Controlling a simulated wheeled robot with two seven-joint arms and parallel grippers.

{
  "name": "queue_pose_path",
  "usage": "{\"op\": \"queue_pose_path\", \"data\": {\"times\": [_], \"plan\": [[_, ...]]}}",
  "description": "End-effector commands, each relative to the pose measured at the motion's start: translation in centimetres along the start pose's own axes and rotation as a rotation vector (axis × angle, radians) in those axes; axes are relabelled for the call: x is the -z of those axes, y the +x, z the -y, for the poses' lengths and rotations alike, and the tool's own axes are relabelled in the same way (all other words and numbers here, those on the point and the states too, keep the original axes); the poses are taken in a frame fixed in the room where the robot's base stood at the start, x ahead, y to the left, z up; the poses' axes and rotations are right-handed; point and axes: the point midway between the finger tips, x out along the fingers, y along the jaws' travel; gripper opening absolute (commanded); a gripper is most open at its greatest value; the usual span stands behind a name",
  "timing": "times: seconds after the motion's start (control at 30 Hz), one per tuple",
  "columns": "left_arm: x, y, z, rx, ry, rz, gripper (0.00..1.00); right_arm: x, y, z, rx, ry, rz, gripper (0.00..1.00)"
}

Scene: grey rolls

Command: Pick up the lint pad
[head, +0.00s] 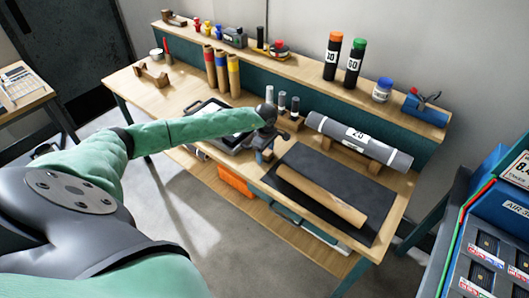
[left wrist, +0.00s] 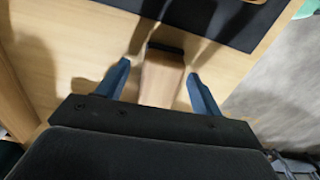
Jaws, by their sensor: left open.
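The lint pad appears to be the wooden block with a dark face (left wrist: 162,78) in the left wrist view. It rests on the wooden bench top. My left gripper (left wrist: 159,70) is open, with one blue finger on each side of the block and a visible gap at both sides. In the head view my left gripper (head: 263,156) is over the bench's front edge, between the black tray and the dark mat; the block is largely hidden there. I cannot tell the fingers' exact height above the bench. My right gripper is not in view.
A dark mat (head: 300,160) with a brown roll (head: 322,194) lies right of the gripper. A grey roll (head: 358,139) rests on a wooden cradle behind it. A black tray (head: 203,107) and small cylinders in a wooden stand (head: 291,122) are close by.

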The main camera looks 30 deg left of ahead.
Motion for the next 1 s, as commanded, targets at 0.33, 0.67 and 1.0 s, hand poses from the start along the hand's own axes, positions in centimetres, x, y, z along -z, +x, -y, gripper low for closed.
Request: {"op": "queue_pose_path", "data": {"times": [0.33,0.67,1.0], "plan": [[0.0,0.2,0.0,0.000,0.000,0.000,0.51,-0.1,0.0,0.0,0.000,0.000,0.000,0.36],[0.0,0.1,0.0,0.000,0.000,0.000,0.17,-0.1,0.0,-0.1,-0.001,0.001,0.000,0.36],[0.0,-0.9,-0.1,-0.001,0.001,0.000,0.17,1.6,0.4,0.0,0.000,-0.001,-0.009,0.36]]}}
